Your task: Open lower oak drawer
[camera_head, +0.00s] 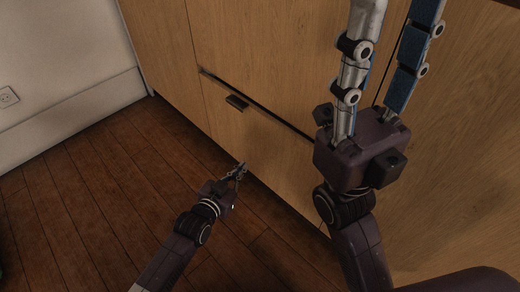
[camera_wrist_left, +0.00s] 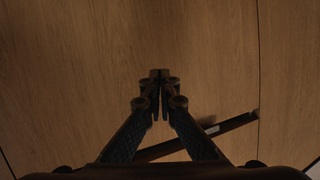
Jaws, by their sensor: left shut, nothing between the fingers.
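The lower oak drawer (camera_head: 255,140) has a plain wood front with a dark gap along its top edge. A small dark handle (camera_head: 237,102) sits near that edge; I cannot tell whether the drawer is slightly out. My left gripper (camera_head: 241,167) is shut and empty, low in front of the drawer front and apart from the handle. In the left wrist view its fingertips (camera_wrist_left: 160,75) meet before the wood, with a dark slanted strip (camera_wrist_left: 235,123) behind them. My right gripper (camera_head: 398,15) is large at upper right, its fingers spread and running to the top edge.
More oak cabinet fronts (camera_head: 455,150) stand on the right. A pale wall (camera_head: 60,60) with a socket (camera_head: 8,97) is at the left. The dark plank floor (camera_head: 90,200) is clear left of the drawer.

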